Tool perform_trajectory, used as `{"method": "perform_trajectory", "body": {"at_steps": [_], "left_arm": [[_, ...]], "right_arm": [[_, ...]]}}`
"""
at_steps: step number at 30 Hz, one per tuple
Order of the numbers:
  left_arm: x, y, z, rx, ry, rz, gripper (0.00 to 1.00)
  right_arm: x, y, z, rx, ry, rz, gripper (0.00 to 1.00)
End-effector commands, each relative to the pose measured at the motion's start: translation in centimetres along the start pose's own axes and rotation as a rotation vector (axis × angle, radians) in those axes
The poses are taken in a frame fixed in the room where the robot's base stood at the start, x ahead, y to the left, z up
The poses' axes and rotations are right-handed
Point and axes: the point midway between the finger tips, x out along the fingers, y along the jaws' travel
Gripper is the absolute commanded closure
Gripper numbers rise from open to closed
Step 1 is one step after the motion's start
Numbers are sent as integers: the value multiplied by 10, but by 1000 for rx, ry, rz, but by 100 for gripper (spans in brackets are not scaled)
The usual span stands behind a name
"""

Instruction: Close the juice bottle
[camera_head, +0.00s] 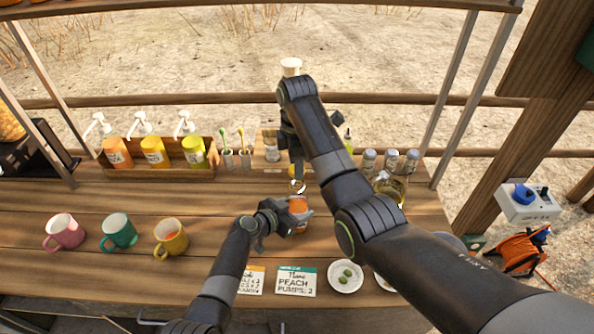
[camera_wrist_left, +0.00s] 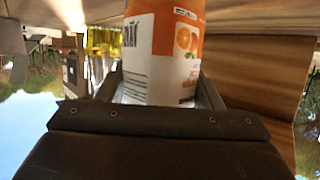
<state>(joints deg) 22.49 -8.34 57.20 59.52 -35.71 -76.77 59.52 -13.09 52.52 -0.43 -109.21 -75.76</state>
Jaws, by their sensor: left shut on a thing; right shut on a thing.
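The juice bottle (camera_head: 298,204) stands on the wooden counter near the middle, with an orange and white label. My left gripper (camera_head: 291,222) is shut around its body from the left. In the left wrist view the bottle (camera_wrist_left: 165,50) sits between the fingers, its label with orange fruit facing the camera. My right gripper (camera_head: 297,174) points down just above the bottle's top. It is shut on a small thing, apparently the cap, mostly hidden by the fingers. I cannot tell whether this thing touches the bottle's neck.
Three mugs stand at left, the nearest a yellow mug (camera_head: 171,238). Behind is a wooden rack (camera_head: 160,168) of pump bottles. Several jars (camera_head: 391,159) stand back right. A recipe card (camera_head: 295,282) and a plate (camera_head: 345,277) with green pieces lie in front. Counter between mugs and left arm is clear.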

Motion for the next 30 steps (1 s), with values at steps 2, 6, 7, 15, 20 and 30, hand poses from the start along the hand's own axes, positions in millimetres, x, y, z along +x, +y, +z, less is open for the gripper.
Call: {"method": "perform_trajectory", "body": {"at_steps": [2, 6, 7, 15, 20, 30], "left_arm": [[0, 0, 0, -1, -1, 0, 81], [0, 0, 0, -1, -1, 1, 81], [0, 0, 0, -1, -1, 1, 81], [0, 0, 1, -1, -1, 1, 81], [0, 0, 1, -1, -1, 1, 81], [0, 0, 1, -1, -1, 1, 81]], "right_arm": [[9, -1, 0, -1, 0, -2, 86], [13, 0, 0, -1, 1, 1, 86], [13, 0, 0, -1, 1, 1, 86], [12, 0, 0, 0, 0, 1, 86], [13, 0, 0, 0, 0, 0, 86], [30, 0, 0, -1, -1, 0, 86]]}}
